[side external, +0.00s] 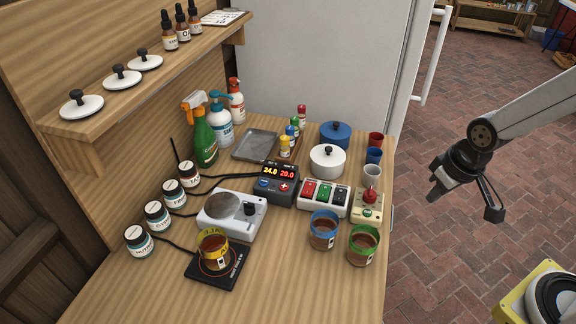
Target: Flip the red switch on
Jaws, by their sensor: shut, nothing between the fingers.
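The red switch (309,189) is the leftmost rocker on a white switch box (321,209), beside a green rocker (325,193) and a dark one (341,196). The box stands toward the right side of the wooden table. Whether the red switch is on or off is too small to tell. My gripper (437,191) is shut and empty. It hangs off the right edge of the table, over the brick floor, well apart from the switch box.
A box with a red knob (369,201) stands right of the switch box. A controller with a lit display (279,180) is on its left. A white lidded pot (327,160) stands behind, and blue-banded (323,231) and green-banded (363,245) cups in front. The front table area is clear.

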